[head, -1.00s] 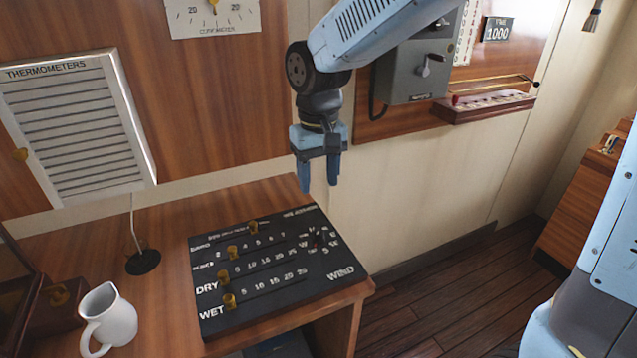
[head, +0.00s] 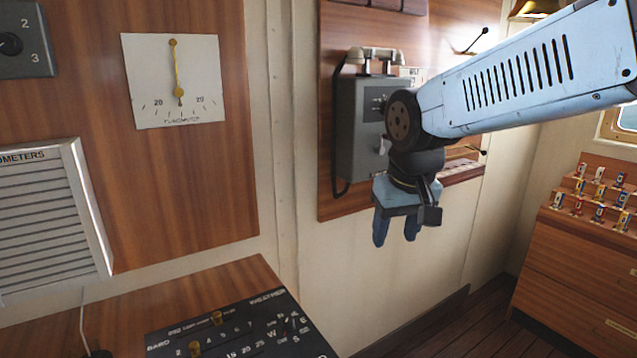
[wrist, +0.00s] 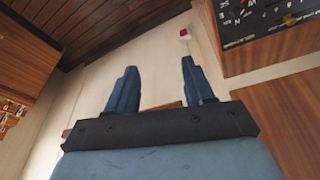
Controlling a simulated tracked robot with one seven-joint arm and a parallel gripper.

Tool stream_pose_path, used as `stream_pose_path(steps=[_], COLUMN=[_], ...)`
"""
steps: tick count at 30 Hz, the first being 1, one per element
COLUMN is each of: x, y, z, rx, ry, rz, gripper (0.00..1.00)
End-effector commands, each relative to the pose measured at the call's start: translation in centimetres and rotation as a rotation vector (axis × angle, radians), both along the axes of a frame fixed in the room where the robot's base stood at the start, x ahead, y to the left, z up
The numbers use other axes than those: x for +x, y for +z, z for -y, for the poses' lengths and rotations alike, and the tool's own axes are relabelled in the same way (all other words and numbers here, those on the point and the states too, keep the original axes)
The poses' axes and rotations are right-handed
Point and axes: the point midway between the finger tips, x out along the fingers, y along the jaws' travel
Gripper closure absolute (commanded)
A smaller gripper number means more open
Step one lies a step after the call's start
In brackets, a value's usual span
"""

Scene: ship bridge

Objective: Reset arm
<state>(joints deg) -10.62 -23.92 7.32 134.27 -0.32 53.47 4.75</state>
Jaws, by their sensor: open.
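My gripper (head: 397,228) hangs at the end of my light blue arm, fingers pointing down. It is in mid-air, in front of the cream wall and below the grey telephone box. In the wrist view my gripper (wrist: 160,90) shows two blue fingers spread apart with nothing between them. It touches nothing that I can see.
The black weather board (head: 240,335) lies on the wooden desk (head: 215,287) at lower left. The grey telephone box (head: 362,120) is on a wall panel behind my arm. A wooden cabinet (head: 580,255) with several small flags stands at right. Dark floor shows between desk and cabinet.

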Motion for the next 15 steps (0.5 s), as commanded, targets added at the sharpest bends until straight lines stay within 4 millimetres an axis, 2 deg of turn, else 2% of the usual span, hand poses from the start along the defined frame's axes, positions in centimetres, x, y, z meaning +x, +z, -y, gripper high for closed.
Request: stream_pose_path(steps=[1, 6, 10, 15], x=[-0.8, -3.4, -5.3, -7.1], y=[0.4, 1.3, 1.6, 1.6], z=[1.4, 5.6, 8.1, 9.8], rx=[0.007, 0.028, 0.042, 0.053], ry=[-0.029, -0.112, -0.165, -0.208], rz=[0.025, 0.098, 0.150, 0.192], gripper=[0.47, 0.47, 0.47, 0.47])
